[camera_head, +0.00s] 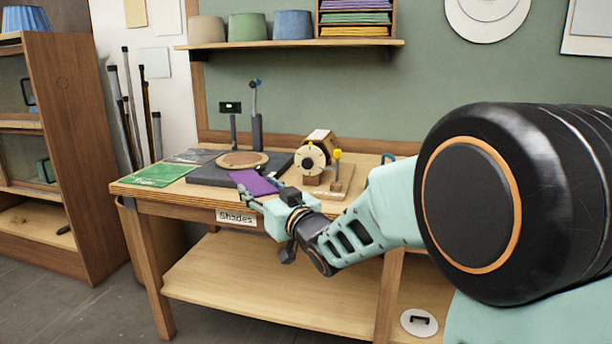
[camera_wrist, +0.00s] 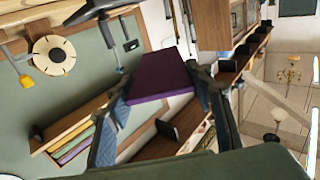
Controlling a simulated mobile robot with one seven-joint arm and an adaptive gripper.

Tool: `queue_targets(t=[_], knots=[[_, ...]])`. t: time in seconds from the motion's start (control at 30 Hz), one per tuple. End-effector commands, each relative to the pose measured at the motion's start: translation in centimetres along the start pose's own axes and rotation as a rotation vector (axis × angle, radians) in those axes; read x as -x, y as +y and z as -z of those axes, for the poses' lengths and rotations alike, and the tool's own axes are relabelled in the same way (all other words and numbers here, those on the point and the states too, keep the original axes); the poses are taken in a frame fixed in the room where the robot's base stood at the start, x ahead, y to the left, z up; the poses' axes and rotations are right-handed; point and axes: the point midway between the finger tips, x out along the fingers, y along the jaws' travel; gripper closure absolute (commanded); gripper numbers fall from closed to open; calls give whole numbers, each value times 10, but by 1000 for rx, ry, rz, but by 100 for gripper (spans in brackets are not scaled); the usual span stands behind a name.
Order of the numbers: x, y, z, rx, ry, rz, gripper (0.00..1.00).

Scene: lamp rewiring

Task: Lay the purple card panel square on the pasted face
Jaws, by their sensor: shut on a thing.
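The purple card panel (camera_head: 254,182) is held out flat-looking at the front of the workbench, and it fills the middle of the wrist view (camera_wrist: 160,75). My gripper (camera_head: 256,198) is shut on its near edge, with one finger on each side in the wrist view (camera_wrist: 162,90). The panel appears just in front of a dark slab (camera_head: 205,177) that bears a round tan disc (camera_head: 242,159). I cannot tell whether the panel touches the slab or bench. No pasted face can be made out clearly; the disc's surface is too small to judge.
The wooden workbench (camera_head: 150,188) has a green card (camera_head: 158,174) at its left. A wheel-like device (camera_head: 312,158) and a small yellow-topped stand (camera_head: 337,172) are right of the slab. A thin post (camera_head: 256,125) rises behind it. A shelf (camera_head: 290,43) with shades hangs above.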

Motion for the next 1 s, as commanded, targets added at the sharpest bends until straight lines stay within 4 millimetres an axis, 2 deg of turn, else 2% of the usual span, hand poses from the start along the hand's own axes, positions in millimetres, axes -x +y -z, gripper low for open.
queue_targets(t=[0.03,0.27,0.4,0.53,0.7,0.87,0.9,1.0], knots=[[5,12,-15,-2,-10,-26,74],[36,67,-66,-2,-13,-166,74],[69,107,-100,-1,-14,-287,74],[100,139,-123,2,-12,-391,74],[133,165,-141,2,-9,-492,74],[160,184,-154,3,-8,-567,74],[158,183,-144,3,-3,-564,74],[157,182,-135,3,-4,-562,74]])
